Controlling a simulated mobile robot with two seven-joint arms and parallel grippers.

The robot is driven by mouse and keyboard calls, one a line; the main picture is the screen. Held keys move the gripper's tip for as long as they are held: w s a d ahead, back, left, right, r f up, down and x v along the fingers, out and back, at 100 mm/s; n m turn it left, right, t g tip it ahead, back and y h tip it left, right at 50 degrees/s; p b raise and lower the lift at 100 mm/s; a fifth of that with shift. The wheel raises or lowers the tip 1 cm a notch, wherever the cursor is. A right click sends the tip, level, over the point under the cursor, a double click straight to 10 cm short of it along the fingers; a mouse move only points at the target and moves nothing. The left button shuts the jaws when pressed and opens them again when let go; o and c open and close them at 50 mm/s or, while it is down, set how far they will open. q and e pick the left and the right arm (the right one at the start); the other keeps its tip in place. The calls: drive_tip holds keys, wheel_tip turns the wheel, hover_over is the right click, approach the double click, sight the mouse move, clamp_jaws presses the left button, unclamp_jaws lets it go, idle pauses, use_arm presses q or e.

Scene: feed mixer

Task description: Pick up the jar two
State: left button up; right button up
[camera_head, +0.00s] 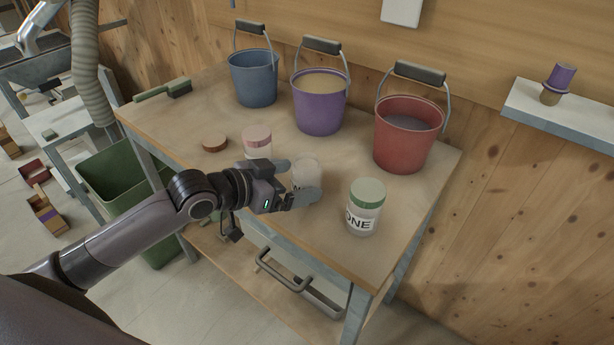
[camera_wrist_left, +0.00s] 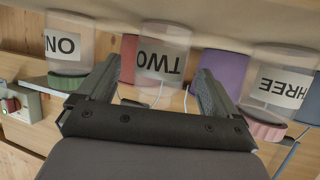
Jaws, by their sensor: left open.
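Jar two (camera_head: 307,172) is a clear jar without a lid, standing on the wooden table between the two other jars. In the left wrist view, which is upside down, its label TWO (camera_wrist_left: 158,63) shows between the fingers. My left gripper (camera_head: 298,181) is open, with one finger on each side of jar two. Whether the fingers touch the glass I cannot tell. A brown round lid (camera_head: 214,144) lies on the table to the left. My right gripper is not in view.
Jar one (camera_head: 362,220) with a green lid stands to the right, and jar three (camera_head: 257,145) with a pink lid to the left. Blue (camera_head: 254,82), purple (camera_head: 320,112) and red (camera_head: 402,145) buckets stand behind. A brush (camera_head: 178,87) lies at the far left.

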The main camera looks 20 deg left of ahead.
use_arm(q)
drive_tip(key=shift+x, duration=1.85)
drive_tip(key=shift+c, duration=0.2)
drive_tip(key=c, duration=1)
drive_tip(key=shift+r, duration=0.15)
